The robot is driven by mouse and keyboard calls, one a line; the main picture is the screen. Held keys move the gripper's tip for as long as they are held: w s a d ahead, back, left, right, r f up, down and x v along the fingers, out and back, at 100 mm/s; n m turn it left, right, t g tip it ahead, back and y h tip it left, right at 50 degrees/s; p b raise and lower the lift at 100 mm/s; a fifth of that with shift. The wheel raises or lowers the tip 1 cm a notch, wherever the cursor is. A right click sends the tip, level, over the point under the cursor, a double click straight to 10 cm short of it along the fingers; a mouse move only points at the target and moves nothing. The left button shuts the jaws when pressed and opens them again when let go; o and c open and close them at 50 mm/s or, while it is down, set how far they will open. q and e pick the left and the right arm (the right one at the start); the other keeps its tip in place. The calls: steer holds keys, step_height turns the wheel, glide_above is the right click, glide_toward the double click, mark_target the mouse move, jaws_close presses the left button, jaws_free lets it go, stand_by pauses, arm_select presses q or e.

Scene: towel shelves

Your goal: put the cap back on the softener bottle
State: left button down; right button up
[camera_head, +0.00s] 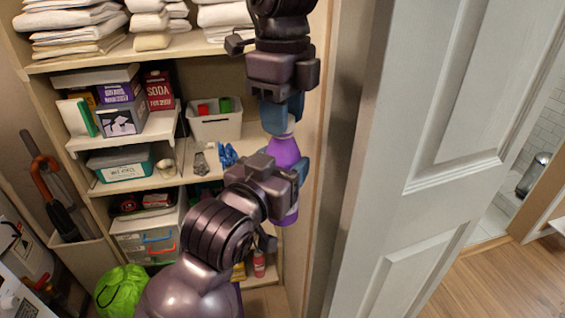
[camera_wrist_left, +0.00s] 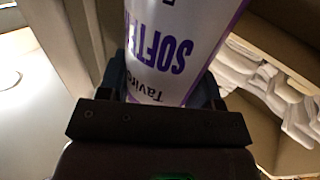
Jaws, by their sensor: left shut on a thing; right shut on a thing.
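The purple softener bottle (camera_head: 284,152) is in front of the right end of the shelves. My left gripper (camera_head: 300,170) is shut around its body; the arm hides much of it. In the left wrist view the bottle (camera_wrist_left: 180,45) is white and purple with "SOFT" lettering, between the left gripper's (camera_wrist_left: 165,88) dark fingers. My right gripper (camera_head: 283,118) comes down from above, its blue fingers shut on the cap right over the bottle top. The fingers hide most of the cap. I cannot tell whether cap and bottle touch.
Shelves hold folded towels (camera_head: 70,28), a white bin (camera_head: 215,124), a soda box (camera_head: 158,92) and a wipes box (camera_head: 122,165). A white door (camera_head: 440,130) stands to the right. A green bag (camera_head: 122,288) is low at left.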

steer(key=m, duration=1.7)
steer(key=shift+m, duration=0.3)
steer(key=m, duration=0.5)
steer(key=o, duration=1)
steer(key=shift+r, duration=2.25)
